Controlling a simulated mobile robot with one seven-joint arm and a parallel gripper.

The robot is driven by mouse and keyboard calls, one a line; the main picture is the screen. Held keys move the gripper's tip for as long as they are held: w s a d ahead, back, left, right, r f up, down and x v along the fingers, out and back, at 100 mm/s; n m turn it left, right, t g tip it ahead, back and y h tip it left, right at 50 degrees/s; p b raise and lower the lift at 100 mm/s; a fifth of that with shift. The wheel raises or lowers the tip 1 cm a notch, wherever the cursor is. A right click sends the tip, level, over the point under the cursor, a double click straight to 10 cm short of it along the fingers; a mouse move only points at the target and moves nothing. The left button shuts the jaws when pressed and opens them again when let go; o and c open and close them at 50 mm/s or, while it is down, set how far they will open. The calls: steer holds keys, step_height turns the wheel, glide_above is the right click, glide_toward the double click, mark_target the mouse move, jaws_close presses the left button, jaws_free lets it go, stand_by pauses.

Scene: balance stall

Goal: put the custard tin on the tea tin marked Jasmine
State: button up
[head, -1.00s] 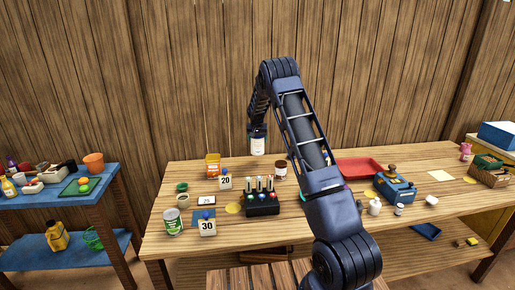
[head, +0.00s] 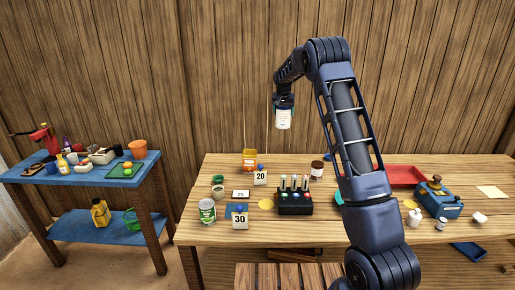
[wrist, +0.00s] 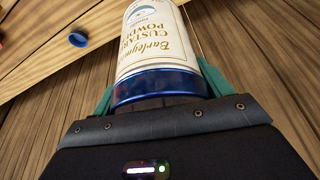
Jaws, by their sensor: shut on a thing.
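The custard tin (head: 283,119) is a pale cylinder with a blue band at its gripped end. In the wrist view the custard tin (wrist: 152,42) shows the words "Barleymow Custard Powder". My gripper (head: 284,102) is shut on its blue end, with a green finger on each side in the wrist view (wrist: 158,88). The tin hangs upright in the air above the back of the wooden table, clear of everything. I cannot make out a tin marked Jasmine; the labels on the table are too small to read, and my arm hides part of the table.
A blue side table (head: 90,178) stands left.

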steer(key=s+a+r, duration=0.4)
steer(key=a, duration=0.5)
steer(key=s+a+r, duration=0.4)
steer(key=a, duration=0.5)
steer(key=shift+n, duration=0.3)
step_height(320, 180, down, 20)
steer(key=shift+s+a+r, duration=0.1)
steer(key=shift+r, duration=0.15)
steer(key=shift+f, duration=0.15)
steer(key=o, duration=1.2)
steer(key=v, duration=1.2)
steer(key=shift+d+r, duration=0.2)
